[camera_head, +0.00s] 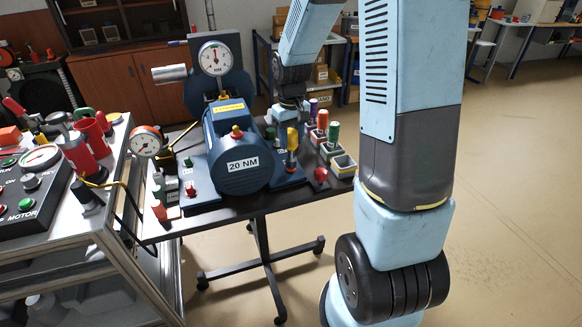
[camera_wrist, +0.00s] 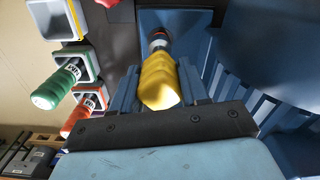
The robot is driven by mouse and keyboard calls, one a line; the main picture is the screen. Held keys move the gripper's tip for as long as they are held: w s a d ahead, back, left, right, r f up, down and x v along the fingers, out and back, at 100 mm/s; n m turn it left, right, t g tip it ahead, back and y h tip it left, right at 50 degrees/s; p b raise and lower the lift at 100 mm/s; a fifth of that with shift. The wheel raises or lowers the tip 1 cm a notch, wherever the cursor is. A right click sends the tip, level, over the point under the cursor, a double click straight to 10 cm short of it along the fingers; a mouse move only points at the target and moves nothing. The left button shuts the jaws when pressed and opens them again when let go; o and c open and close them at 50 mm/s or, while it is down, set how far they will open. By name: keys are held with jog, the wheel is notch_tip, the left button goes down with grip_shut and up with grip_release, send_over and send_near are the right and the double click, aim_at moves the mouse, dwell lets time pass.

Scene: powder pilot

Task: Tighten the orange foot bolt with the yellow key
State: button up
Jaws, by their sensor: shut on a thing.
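The yellow key (camera_head: 292,139) stands upright at the right side of the blue motor. In the wrist view its yellow handle (camera_wrist: 160,82) lies between the two blue fingers of my gripper (camera_wrist: 172,72), which is shut on it. The key's dark shaft (camera_wrist: 158,42) runs down to the blue motor foot plate, with a small reddish-orange ring near its end. The orange foot bolt cannot be made out clearly; the key's tip covers that spot, and I cannot tell how far it is seated. In the head view my gripper (camera_head: 290,116) is small and partly hidden.
The blue motor (camera_head: 238,150) labelled 20 NM stands close left of the key. Right of it is a row of cups holding a green key (camera_head: 333,134), a red key (camera_head: 322,121) and a purple key (camera_head: 313,108); the front cup (camera_head: 343,165) looks empty. A red knob (camera_head: 321,174) is nearby.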

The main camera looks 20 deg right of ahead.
jog(key=shift+f, duration=0.55)
dwell(0.5)
jog(key=o, duration=1.3)
jog(key=shift+o, duration=0.2)
notch_tip(320, 180, up, 14)
jog(key=s+r+m+t, duration=0.1)
jog(key=s+r, duration=0.4)
jog(key=s, duration=0.6)
jog(key=s+r+m+t, duration=0.1)
jog(key=s+r+t, duration=0.3)
jog(key=s, duration=0.8)
jog(key=shift+a+r+t, duration=0.3)
jog(key=shift+a+r, duration=0.05)
jog(key=shift+r, duration=0.05)
